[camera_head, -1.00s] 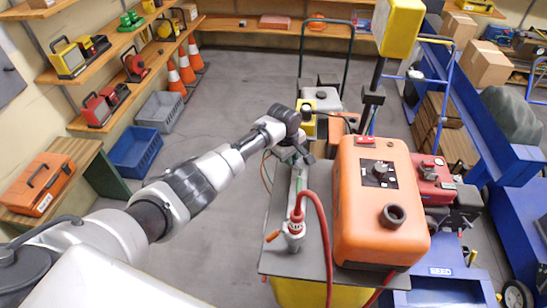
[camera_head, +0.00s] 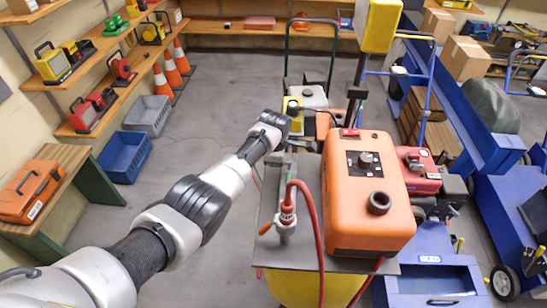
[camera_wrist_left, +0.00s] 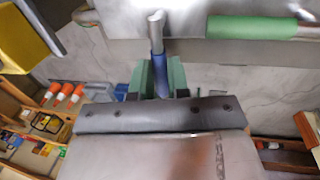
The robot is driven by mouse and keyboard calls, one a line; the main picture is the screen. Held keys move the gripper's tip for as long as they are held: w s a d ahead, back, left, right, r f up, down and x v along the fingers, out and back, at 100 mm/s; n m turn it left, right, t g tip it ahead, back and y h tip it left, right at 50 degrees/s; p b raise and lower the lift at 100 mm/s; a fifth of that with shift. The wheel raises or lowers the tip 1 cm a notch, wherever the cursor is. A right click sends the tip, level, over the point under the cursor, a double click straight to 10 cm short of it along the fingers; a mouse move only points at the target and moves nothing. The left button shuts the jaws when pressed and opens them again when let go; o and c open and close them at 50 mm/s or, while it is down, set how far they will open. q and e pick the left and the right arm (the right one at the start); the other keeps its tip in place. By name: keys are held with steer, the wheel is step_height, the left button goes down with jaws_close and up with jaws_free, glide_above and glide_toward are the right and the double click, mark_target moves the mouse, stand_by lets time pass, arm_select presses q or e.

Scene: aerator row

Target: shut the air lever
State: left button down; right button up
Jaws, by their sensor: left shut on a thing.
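A lever with a blue sleeve and a bare metal end (camera_wrist_left: 158,50) stands out from a grey metal pipe or bar in the left wrist view. My left gripper (camera_wrist_left: 160,72) is shut on this lever, with its green fingers on either side of the blue sleeve. I take it for the air lever. In the head view my left wrist is beside the far left part of the bench (camera_head: 264,205), and its fingertips and the lever are hidden. My right gripper is not in view.
An orange tank unit (camera_head: 340,215) stands on the bench, right of my arm. A red hose (camera_head: 316,225) rises from a fitting with an orange lever (camera_head: 265,229). A yellow box (camera_head: 379,25) is on a post.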

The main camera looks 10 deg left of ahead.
arm_select(q)
steer(key=shift+s, duration=0.1)
stand_by(0.4)
steer(key=c, duration=1.1)
jaws_free()
steer(key=shift+r, duration=0.1)
steer(key=shift+r, duration=0.25)
step_height(320, 180, up, 10)
steer(key=s, duration=0.2)
steer(key=shift+p, duration=0.35)
steer(key=shift+s+d+f, duration=0.1)
